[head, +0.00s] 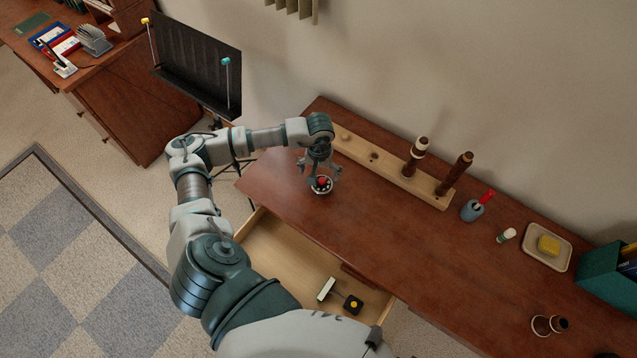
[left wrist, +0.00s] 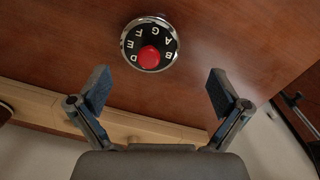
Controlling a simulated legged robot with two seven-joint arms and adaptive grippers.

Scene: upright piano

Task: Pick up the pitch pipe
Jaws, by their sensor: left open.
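The pitch pipe (head: 321,184) is a small round disc with a silver rim, a black lettered face and a red knob. It lies flat on the brown wooden top near its left end, and shows at the top middle of the left wrist view (left wrist: 149,44). My left gripper (head: 321,170) is above it, pointing down, with its fingers spread. In the left wrist view the open fingers (left wrist: 158,90) are empty, and the pitch pipe lies beyond the fingertips, between their lines. My right gripper is in neither view.
A wooden rack (head: 389,170) with dark pegs stands along the wall behind. An open drawer (head: 285,250) below the front edge holds small items. A blue cup (head: 472,211), a white-capped bottle (head: 506,236) and a tray with a yellow block (head: 532,260) stand to the right.

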